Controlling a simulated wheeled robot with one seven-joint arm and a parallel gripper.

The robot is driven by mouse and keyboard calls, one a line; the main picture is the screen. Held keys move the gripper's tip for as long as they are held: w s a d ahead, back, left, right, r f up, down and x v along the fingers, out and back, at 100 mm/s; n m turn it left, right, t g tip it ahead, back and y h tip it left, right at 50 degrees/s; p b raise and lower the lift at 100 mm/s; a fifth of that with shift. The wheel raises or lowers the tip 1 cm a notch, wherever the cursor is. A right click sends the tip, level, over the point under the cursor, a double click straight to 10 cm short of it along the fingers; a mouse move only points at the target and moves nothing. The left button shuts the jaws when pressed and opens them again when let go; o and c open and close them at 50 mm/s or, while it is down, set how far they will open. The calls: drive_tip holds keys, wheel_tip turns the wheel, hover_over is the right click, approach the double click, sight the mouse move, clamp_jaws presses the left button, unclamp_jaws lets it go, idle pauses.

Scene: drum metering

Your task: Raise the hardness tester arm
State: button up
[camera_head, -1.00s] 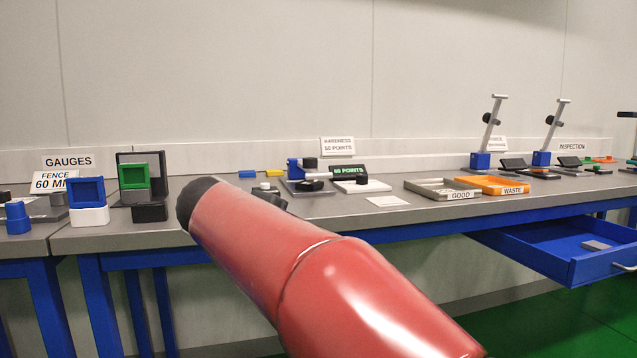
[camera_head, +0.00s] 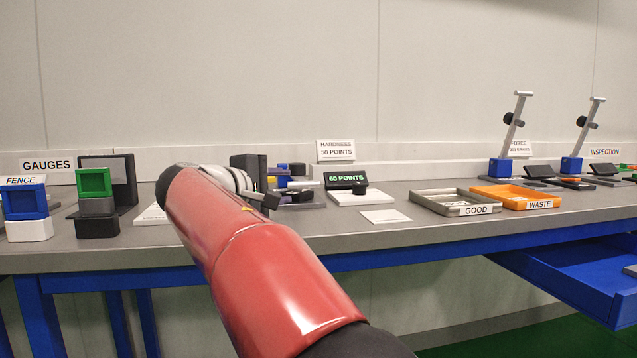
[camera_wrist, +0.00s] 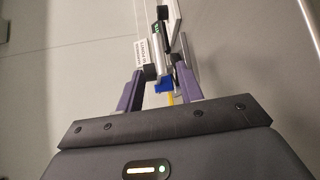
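The hardness tester (camera_head: 297,183) is a small blue, grey and black device on the bench, left of a dark display (camera_head: 345,179) reading 60 POINTS. In the head view my gripper (camera_head: 275,186) is in front of it and hides much of it. In the wrist view my gripper (camera_wrist: 160,72) has its two purple fingers spread apart. The tester's blue block (camera_wrist: 164,85) and light grey arm (camera_wrist: 158,58) with a black knob (camera_wrist: 150,72) appear between and beyond the fingers. No contact is clear.
Green and blue gauge blocks (camera_head: 92,184) stand at left. The GOOD tray (camera_head: 425,205) and WASTE tray (camera_head: 545,201) are at right. A blue drawer (camera_head: 560,275) is open below the bench. A flat white card (camera_head: 386,217) lies ahead of the display.

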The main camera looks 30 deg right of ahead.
sight(300, 186)
drive_tip(key=x, duration=0.8)
clamp_jaws()
